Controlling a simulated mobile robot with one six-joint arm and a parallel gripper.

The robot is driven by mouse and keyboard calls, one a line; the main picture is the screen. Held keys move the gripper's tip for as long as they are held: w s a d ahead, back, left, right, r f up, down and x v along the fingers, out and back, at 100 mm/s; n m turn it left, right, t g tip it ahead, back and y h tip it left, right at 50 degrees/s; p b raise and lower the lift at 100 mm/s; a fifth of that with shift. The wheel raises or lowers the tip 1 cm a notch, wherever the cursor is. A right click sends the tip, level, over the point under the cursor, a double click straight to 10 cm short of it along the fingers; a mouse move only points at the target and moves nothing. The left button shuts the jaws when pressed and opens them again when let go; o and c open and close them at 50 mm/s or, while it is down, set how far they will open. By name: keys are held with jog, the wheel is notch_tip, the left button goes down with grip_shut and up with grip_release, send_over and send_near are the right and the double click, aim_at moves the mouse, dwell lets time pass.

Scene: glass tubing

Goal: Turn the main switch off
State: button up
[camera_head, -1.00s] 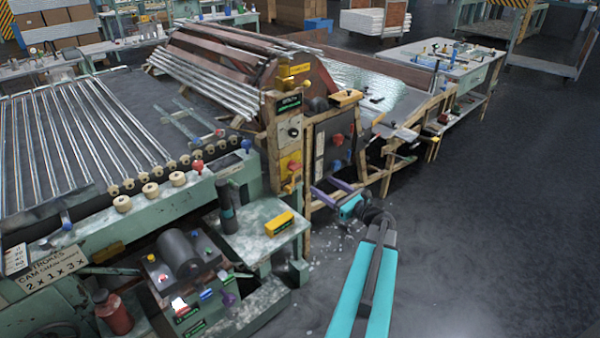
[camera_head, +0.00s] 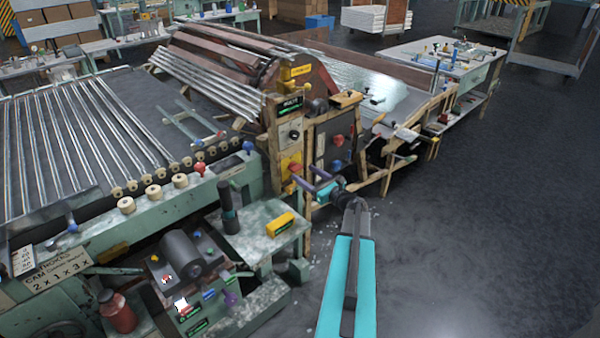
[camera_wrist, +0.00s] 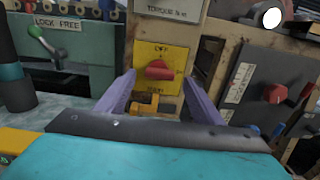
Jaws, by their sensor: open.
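The main switch is a red rotary knob (camera_wrist: 158,70) on a yellow plate (camera_wrist: 160,55) in the wrist view. Its handle lies roughly sideways. Lettering above it seems to read OFF; the lettering below is too small to read for certain. In the head view the red knob (camera_head: 294,168) is on the wooden post beside the machine. My gripper (camera_wrist: 159,80) is open, its two purple fingers on either side of the knob in the wrist view. In the head view my gripper (camera_head: 306,178) is just in front of the post. I cannot tell whether the fingers touch the knob.
A dark panel (camera_head: 333,140) with red and blue knobs is just right of the post. A green bench (camera_head: 262,240) with a yellow box (camera_head: 280,224) is at lower left. Glass tubes (camera_head: 75,140) lie at left. The floor (camera_head: 480,220) at right is clear.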

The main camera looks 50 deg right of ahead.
aim_at(296, 167)
jog(key=shift+w, duration=1.35)
jog(key=shift+c, duration=0.2)
jog(key=c, duration=1)
jog(key=shift+a, duration=0.1)
